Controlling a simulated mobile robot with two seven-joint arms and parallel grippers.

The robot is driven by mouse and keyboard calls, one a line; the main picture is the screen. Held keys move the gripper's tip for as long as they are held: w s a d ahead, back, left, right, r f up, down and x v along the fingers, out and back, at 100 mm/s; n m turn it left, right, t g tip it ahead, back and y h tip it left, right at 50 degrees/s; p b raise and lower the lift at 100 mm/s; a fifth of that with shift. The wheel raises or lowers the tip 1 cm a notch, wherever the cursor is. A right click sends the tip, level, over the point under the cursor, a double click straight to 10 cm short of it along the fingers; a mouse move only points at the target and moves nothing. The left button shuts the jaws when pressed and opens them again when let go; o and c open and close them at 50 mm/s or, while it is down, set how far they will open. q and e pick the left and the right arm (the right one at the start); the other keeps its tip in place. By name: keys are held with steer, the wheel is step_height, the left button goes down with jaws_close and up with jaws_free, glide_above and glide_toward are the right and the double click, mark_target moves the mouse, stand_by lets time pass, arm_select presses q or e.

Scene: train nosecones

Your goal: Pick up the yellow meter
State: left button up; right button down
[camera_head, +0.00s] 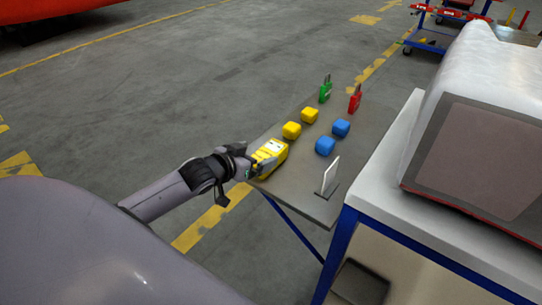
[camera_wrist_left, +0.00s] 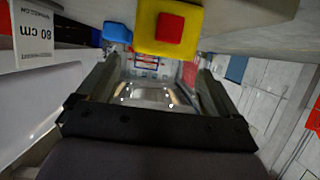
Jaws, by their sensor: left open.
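The yellow meter (camera_head: 270,152) is a boxy yellow instrument at the near left corner of the grey side table. My left gripper (camera_head: 254,164) reaches in from the left and is right at the meter's near side, with its jaws open. In the left wrist view, a yellow body with a red square (camera_wrist_left: 143,27), which looks like the meter, is at the top, beyond the open fingers (camera_wrist_left: 155,65). I cannot tell whether the fingers touch it. My right gripper is not in view.
The grey table (camera_head: 296,207) also holds yellow cubes (camera_head: 291,130), blue cubes (camera_head: 325,146), a green padlock (camera_head: 325,92), a red padlock (camera_head: 355,103) and an upright white card (camera_head: 330,174). A white bench (camera_head: 385,190) with a large pale nosecone (camera_head: 490,75) adjoins it right. Floor left is clear.

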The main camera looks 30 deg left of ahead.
mark_target(267, 152)
arm_select(q)
steer(key=shift+f+x, duration=0.15)
steer(key=shift+x, duration=1.3)
steer(key=shift+f+x, duration=0.2)
steer(key=shift+x, duration=1.25)
steer(key=shift+s, duration=0.15)
steer(key=shift+c, duration=0.3)
steer(key=shift+r, duration=0.1)
steer(key=c, duration=1.3)
